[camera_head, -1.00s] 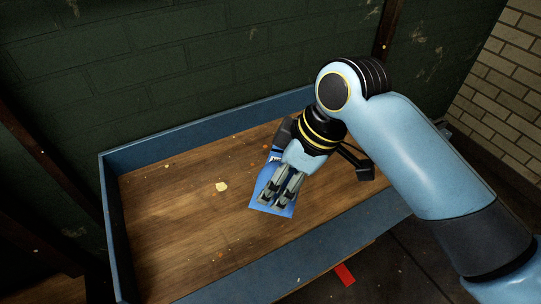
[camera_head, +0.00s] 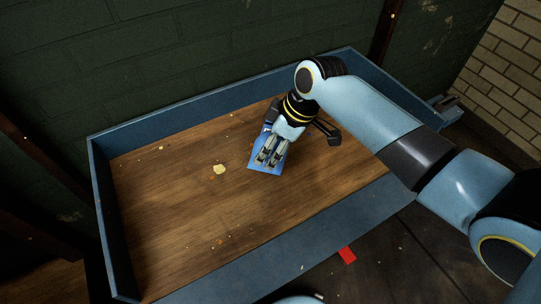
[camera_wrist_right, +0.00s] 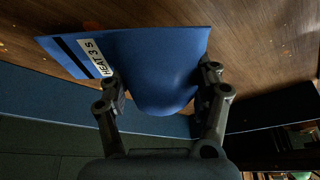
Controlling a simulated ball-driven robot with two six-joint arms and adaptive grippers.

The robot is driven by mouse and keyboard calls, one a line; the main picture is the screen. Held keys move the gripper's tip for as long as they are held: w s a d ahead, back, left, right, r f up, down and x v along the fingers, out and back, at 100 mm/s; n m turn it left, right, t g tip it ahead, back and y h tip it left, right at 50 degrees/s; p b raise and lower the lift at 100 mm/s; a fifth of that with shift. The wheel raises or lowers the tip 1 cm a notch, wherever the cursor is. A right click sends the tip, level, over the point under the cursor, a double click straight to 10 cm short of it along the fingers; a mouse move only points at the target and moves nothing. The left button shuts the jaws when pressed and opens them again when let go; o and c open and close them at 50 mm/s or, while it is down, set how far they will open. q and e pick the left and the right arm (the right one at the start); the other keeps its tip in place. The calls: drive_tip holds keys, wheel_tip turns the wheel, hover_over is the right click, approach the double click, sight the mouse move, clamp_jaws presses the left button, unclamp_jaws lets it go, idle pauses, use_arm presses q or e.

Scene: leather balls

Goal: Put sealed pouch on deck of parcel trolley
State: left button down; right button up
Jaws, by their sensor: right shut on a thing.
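The sealed pouch (camera_head: 257,161) is blue and flat-edged. It also shows in the right wrist view (camera_wrist_right: 160,65), bulging between the fingers, with a white label and a dark stripe at one end. My right gripper (camera_head: 266,160) is shut on the pouch; its fingers (camera_wrist_right: 160,88) press on both sides of it. The parcel trolley's wooden deck (camera_head: 190,215) lies under the pouch, inside a blue rim (camera_head: 215,97). I cannot tell whether the pouch touches the deck. My left gripper is not in view.
A pale yellow scrap (camera_head: 219,169) lies on the deck left of the pouch, with small crumbs around. A red patch (camera_head: 347,255) lies on the floor in front. A dark green wall (camera_head: 150,60) stands behind.

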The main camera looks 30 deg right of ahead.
drive_tip(key=shift+w+f+b, duration=0.1)
drive_tip(key=shift+f+b, duration=0.35)
drive_tip(key=shift+f, duration=1.6)
drive_tip(key=shift+f, duration=0.1)
drive_tip(key=o, duration=1.5)
drive_tip(key=p+v, duration=0.2)
drive_tip(key=v, duration=1)
drive_tip(key=shift+p, duration=0.4)
